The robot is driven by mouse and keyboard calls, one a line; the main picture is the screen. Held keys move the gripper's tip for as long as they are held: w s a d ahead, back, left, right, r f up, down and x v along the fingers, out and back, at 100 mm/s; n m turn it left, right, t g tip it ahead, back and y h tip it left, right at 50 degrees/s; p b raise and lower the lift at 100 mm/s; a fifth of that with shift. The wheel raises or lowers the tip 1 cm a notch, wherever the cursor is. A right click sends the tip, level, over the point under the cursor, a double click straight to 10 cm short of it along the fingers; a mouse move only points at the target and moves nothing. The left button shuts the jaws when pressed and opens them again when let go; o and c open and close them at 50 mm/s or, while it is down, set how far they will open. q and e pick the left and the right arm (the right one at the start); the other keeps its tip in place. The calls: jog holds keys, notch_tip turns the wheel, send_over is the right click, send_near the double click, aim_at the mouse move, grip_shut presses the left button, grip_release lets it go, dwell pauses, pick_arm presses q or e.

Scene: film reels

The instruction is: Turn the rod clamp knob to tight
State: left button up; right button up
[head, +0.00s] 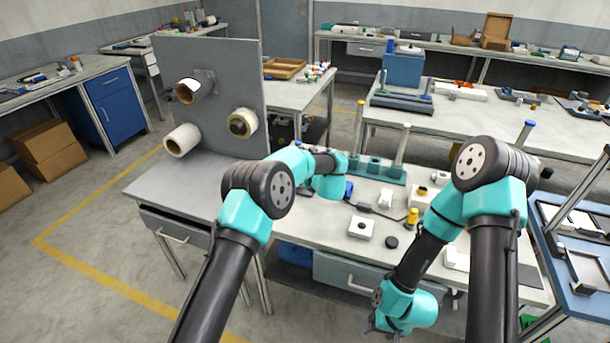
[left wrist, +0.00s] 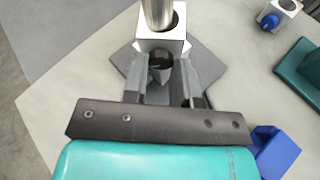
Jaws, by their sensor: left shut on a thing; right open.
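In the left wrist view a pale metal clamp block (left wrist: 146,43) holds an upright rod (left wrist: 157,14) above a dark grey base plate (left wrist: 122,62). A dark knob (left wrist: 160,64) sticks out of the block's near side. My left gripper (left wrist: 161,74) is shut on this knob, with one finger on each side; the fingers hide part of it. In the head view my left arm hides the clamp and its knob. My right gripper (head: 385,324) is open and empty, low in front of the bench's drawer, and only partly clear to see.
A grey panel (head: 225,75) with several rolls stands on the bench at left. A green rack with rods (head: 377,170) stands behind my arms. A white box (head: 361,228) and a black disc (head: 391,242) lie on the bench. A blue part (left wrist: 277,148) lies right of my left gripper.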

pick_arm(q)
jog(key=shift+m+y, duration=0.4)
jog(key=shift+m, duration=0.2)
jog(key=o, duration=0.9)
jog(key=shift+o, duration=0.2)
jog(key=v, duration=1.7)
jog(key=shift+r, duration=0.2)
jog(key=shift+s+d, duration=0.1)
jog(key=shift+d, duration=0.05)
